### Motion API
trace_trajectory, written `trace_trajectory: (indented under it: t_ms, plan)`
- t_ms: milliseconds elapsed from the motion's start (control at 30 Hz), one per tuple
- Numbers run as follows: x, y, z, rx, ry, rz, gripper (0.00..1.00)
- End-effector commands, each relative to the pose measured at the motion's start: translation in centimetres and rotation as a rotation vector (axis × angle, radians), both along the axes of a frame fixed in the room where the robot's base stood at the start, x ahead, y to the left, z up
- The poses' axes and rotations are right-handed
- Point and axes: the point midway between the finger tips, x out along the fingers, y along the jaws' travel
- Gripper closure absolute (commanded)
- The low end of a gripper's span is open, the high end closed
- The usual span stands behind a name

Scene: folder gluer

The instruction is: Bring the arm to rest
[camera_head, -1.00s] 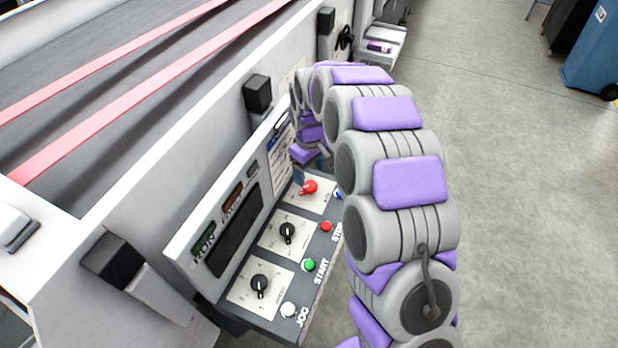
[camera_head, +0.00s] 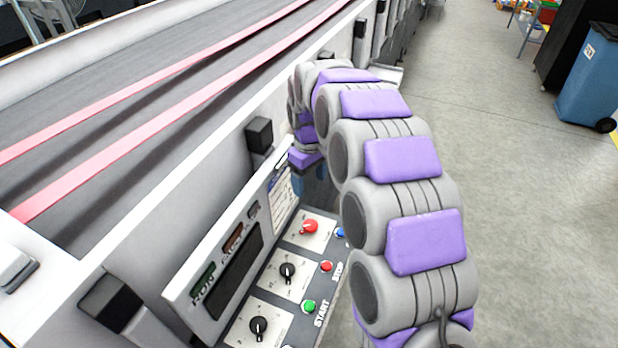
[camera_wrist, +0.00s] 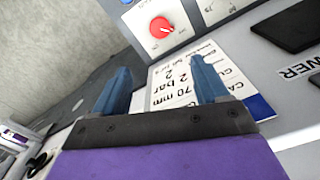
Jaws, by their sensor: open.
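My arm, grey with purple pads, arches over the right side of the control panel (camera_head: 230,265) in the head view. My gripper (camera_wrist: 162,80) shows in the wrist view with its two blue fingers apart and nothing between them. Past the fingers is a white label plate (camera_wrist: 185,85) with printed text. A red rotary knob (camera_wrist: 161,27) is above it. In the head view the gripper end is mostly hidden behind my arm; a blue bit of it (camera_head: 312,180) shows just above the red knob (camera_head: 310,227).
The panel carries black knobs (camera_head: 288,271), a green START button (camera_head: 309,306) and a red STOP button (camera_head: 326,267). The machine's belt bed (camera_head: 150,120) runs along the left. Grey floor (camera_head: 520,230) is clear at right, with a blue bin (camera_head: 588,85) farther back.

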Motion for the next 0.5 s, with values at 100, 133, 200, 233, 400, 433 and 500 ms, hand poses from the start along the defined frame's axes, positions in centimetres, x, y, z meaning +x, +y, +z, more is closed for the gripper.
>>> trace_trajectory:
  t_ms: [100, 133, 200, 233, 400, 433, 500]
  plan:
    - [0.0, 0.0, 0.0, 0.000, 0.000, 0.000, 0.26]
    - [0.0, 0.0, 0.0, 0.000, 0.000, 0.000, 0.26]
    - [-0.1, 0.0, 0.0, 0.000, 0.000, -0.001, 0.26]
    - [-0.2, -0.1, 0.1, 0.000, 0.000, -0.004, 0.26]
    - [-2.3, -1.9, 1.0, 0.003, 0.008, -0.051, 0.26]
    - [-3.0, -2.4, 1.1, 0.003, 0.013, -0.066, 0.26]
    - [-4.9, -3.7, 1.8, 0.005, 0.019, -0.106, 0.26]
